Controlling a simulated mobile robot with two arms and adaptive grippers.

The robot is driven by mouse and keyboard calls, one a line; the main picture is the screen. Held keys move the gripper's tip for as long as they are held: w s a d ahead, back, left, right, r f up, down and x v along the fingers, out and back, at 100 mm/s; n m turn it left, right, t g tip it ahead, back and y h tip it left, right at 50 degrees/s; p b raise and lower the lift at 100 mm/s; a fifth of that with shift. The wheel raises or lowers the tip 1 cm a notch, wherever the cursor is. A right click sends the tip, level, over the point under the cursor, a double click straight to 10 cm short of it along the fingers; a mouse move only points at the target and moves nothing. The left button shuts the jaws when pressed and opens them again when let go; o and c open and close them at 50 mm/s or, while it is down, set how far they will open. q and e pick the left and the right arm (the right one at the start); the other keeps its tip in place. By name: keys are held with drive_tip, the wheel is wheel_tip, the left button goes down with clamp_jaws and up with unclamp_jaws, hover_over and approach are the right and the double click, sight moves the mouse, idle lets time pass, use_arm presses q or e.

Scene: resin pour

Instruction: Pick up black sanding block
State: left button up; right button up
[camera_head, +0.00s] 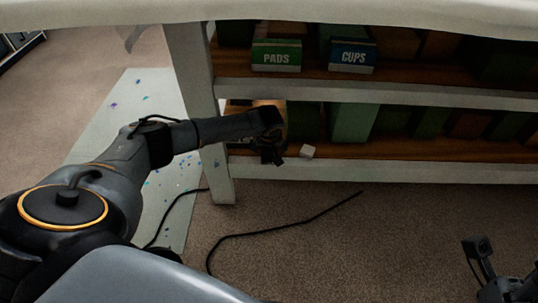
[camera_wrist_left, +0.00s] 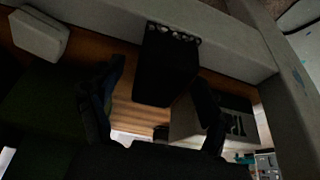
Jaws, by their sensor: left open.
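A black block (camera_wrist_left: 166,66), which looks like the black sanding block, sits on the wooden lower shelf in the left wrist view, near the shelf's pale front edge. A row of small light marks lies along one end of it. My left gripper (camera_head: 270,156) reaches in at the lower shelf in the head view and hides the block there. In the left wrist view my left gripper (camera_wrist_left: 160,97) is open, its fingers apart, with the block ahead of and partly between them. I cannot tell whether they touch it. Part of my right arm shows at the head view's lower right; its fingers are unclear.
A small white block (camera_head: 307,151) sits just right of my left gripper. Green boxes (camera_head: 354,122) stand behind. The PADS box (camera_head: 277,56) and CUPS box (camera_head: 352,57) are on the shelf above. A pale post (camera_head: 198,100) stands left; a black cable (camera_head: 285,226) lies on the floor.

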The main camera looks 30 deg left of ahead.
use_arm(q)
drive_tip(key=shift+w+f, duration=0.1)
drive_tip(key=shift+f, duration=0.1)
drive_tip(key=shift+c, duration=0.5)
drive_tip(key=c, duration=1.1)
drive_tip(key=shift+c, duration=0.3)
